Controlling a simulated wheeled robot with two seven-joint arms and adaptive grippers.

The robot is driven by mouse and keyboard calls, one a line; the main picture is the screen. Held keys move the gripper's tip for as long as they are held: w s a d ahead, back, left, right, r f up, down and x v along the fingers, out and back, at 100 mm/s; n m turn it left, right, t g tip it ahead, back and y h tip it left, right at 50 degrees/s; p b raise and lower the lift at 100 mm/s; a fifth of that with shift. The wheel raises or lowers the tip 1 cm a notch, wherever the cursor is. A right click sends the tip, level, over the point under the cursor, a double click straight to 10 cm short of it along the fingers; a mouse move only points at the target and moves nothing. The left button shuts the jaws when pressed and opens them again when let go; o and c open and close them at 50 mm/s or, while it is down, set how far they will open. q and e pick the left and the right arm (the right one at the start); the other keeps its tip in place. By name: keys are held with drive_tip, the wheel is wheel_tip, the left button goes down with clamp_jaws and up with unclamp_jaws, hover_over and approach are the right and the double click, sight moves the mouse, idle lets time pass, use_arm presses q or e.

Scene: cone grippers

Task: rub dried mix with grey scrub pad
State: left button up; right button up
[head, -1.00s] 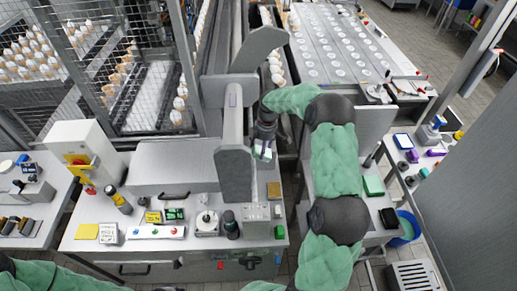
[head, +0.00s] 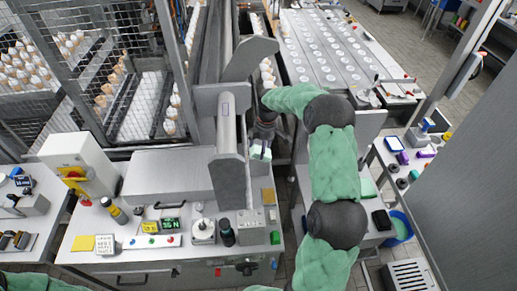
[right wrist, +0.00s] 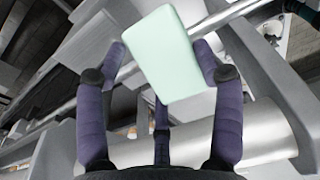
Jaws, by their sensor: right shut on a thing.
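My right gripper (head: 262,136) is beside the grey metal upright and its plate, just right of them in the head view. It is shut on a pale green-grey pad (head: 260,152), a smooth rectangular block with rounded corners. In the right wrist view the pad (right wrist: 168,52) sits between the dark purple fingers, tilted and clear of the fingers' palm. Grey beams and a round metal bar lie behind it; I cannot tell whether the pad touches them. I cannot make out any dried mix. My left gripper is out of view; only a bit of green sleeve shows at bottom left.
A grey upright plate (head: 229,180) stands close left of the gripper. A workbench (head: 125,265) holds a yellow pad (head: 83,243), a brown block (head: 268,196) and bottles. A mesh cage (head: 90,55) is at left. A side table with a green pad (head: 368,187) is at right.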

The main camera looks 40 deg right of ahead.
idle(0.7)
drive_tip(key=w+a+f+b, duration=0.2)
drive_tip(key=a+f+b, duration=0.1)
drive_tip(key=f, duration=0.3)
drive_tip(key=shift+b, duration=0.45)
drive_tip(key=shift+w+a+f+b, duration=0.1)
drive_tip(key=shift+a+f+b, duration=0.1)
drive_tip(key=shift+f, duration=0.2)
drive_tip(key=shift+w+a+f+b, duration=0.1)
drive_tip(key=shift+a+f+b, duration=0.1)
drive_tip(key=shift+f, duration=0.15)
idle(0.8)
drive_tip(key=shift+d, duration=0.1)
